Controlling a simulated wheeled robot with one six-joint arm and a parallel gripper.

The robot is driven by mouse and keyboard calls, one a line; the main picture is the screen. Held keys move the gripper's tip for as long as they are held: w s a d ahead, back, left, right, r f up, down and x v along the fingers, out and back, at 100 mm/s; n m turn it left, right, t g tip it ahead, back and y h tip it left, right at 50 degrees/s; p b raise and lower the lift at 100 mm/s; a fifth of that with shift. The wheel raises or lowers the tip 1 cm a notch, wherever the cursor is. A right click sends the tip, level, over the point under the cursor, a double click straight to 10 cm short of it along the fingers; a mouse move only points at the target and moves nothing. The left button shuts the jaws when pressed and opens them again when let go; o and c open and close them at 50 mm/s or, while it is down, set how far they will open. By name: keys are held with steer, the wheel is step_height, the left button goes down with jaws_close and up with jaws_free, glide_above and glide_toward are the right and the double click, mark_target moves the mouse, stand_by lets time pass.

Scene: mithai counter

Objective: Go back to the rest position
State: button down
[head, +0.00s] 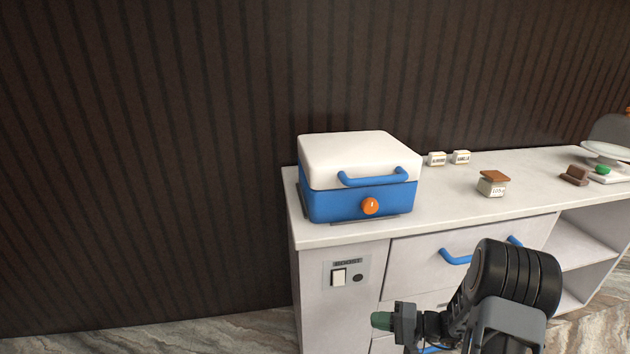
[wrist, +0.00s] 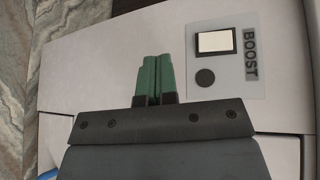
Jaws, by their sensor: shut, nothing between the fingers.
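My gripper (head: 382,320) is low in front of the counter's cabinet face in the head view. Its green fingers are shut together with nothing between them; they also show in the wrist view (wrist: 155,75). In the wrist view the fingers point at the pale cabinet panel, beside a grey switch plate marked BOOST (wrist: 228,62). The plate carries a pale rocker switch (wrist: 215,41) and a dark round button (wrist: 205,77). The same plate shows in the head view (head: 347,270), up and left of the fingers. I cannot tell the exact gap between fingers and panel.
A blue and white lidded appliance (head: 358,177) with an orange knob (head: 370,206) stands on the counter (head: 450,212). Small labelled blocks, a brown-lidded box (head: 492,184) and a scale-like item (head: 608,152) stand further right. A blue drawer handle (head: 455,258) sticks out near my arm. Marble floor lies left.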

steer(key=s+r+n+h+p, duration=0.2)
steer(key=s+r+h+p, duration=0.2)
steer(key=r, duration=0.8)
steer(key=s+r+n+g+h+p, duration=0.1)
steer(key=s+r+n+h+p, duration=0.1)
steer(key=s+r+h+p, duration=0.3)
steer(key=s+r+n+h+p, duration=0.1)
steer(key=s+r+h+p, duration=0.4)
steer(key=r, duration=1.5)
steer(key=p, duration=0.4)
steer(key=shift+a+n+g, duration=0.3)
steer(key=shift+a+n, duration=0.05)
steer(key=shift+n, duration=0.05)
